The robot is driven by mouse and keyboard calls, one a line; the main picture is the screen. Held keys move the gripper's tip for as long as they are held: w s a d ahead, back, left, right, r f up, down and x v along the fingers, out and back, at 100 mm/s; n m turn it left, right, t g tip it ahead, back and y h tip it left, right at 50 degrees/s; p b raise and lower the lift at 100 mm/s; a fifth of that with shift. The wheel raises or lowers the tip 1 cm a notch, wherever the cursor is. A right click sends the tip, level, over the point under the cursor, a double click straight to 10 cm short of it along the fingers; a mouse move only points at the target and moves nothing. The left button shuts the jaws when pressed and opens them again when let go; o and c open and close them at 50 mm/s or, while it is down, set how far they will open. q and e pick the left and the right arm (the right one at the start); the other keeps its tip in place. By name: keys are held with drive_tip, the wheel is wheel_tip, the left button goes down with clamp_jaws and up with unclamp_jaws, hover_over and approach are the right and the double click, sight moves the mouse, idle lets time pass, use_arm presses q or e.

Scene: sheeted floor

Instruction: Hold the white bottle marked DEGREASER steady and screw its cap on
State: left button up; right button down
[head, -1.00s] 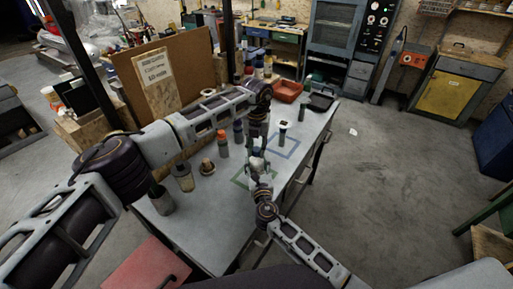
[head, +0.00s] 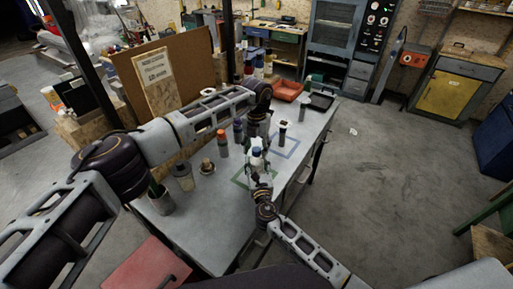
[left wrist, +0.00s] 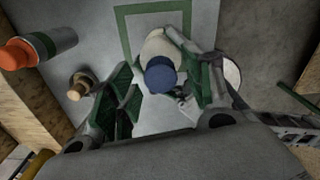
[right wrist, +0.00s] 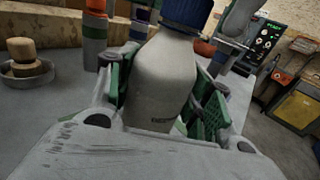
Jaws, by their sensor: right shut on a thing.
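The white bottle (head: 256,164) stands upright on the bench, with a blue cap (head: 257,152) on its neck. My right gripper (head: 256,174) is shut around the bottle's body. In the right wrist view the bottle (right wrist: 163,85) sits between the green finger pads; only part of its dark lettering shows, and the blue cap (right wrist: 188,12) is cut by the top edge. My left gripper (head: 262,138) is open just above and beyond the cap. In the left wrist view its fingers are spread, with the cap (left wrist: 160,74) between and below them. How tightly the cap sits cannot be told.
The bench (head: 220,230) has a green outlined square around the bottle and a blue one (head: 283,147) beyond. An orange-topped bottle (head: 222,145), a cork-topped piece in a dish (head: 207,167) and a dark bottle (head: 282,133) stand nearby. The bench front is clear.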

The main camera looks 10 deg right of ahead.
idle(0.3)
use_arm(q)
wheel_tip(320, 180, up, 12)
idle(0.8)
use_arm(e)
drive_tip(key=c, duration=0.5)
unclamp_jaws()
drive_tip(key=shift+c, duration=0.2)
drive_tip(key=shift+s, duration=0.1)
drive_tip(key=shift+s+a, duration=0.2)
drive_tip(key=shift+s, duration=2.75)
drive_tip(key=shift+s+a, duration=0.2)
drive_tip(key=shift+s, duration=2.75)
use_arm(q)
drive_tip(key=shift+s+f, duration=0.1)
use_arm(e)
drive_tip(key=shift+s, duration=0.1)
